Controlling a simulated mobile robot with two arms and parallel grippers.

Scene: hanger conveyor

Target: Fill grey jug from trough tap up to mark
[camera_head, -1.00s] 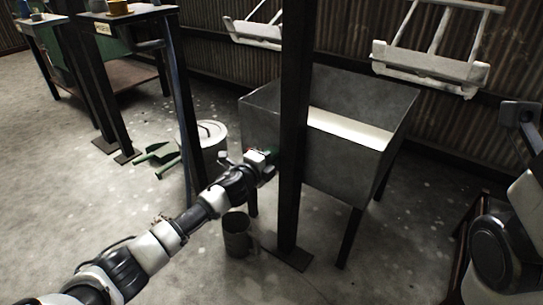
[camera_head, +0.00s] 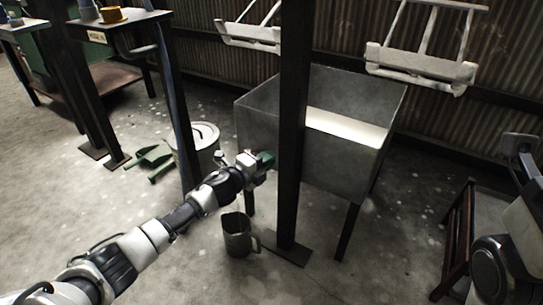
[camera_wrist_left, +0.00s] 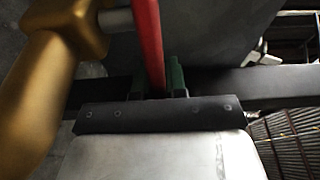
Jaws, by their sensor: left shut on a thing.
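The grey jug (camera_head: 237,243) stands upright on the floor in the head view, beside the dark post and below my left gripper. Its handle is on the right; its inside is dark, so I cannot see a mark or water level. The metal trough (camera_head: 348,165) stands behind the post. My left gripper (camera_head: 266,160) is at the trough's front left. In the left wrist view its green fingers (camera_wrist_left: 163,80) are shut on the red lever (camera_wrist_left: 148,40) beside a brass tap (camera_wrist_left: 40,95). The tap is hidden in the head view. My right gripper is not seen.
The dark post (camera_head: 293,130) stands between my left gripper and the trough's middle. A round bin (camera_head: 206,150) and a green scoop (camera_head: 152,158) are on the floor behind my left arm. White hangers (camera_head: 420,65) hang above the trough. A wooden frame (camera_head: 458,240) stands at right.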

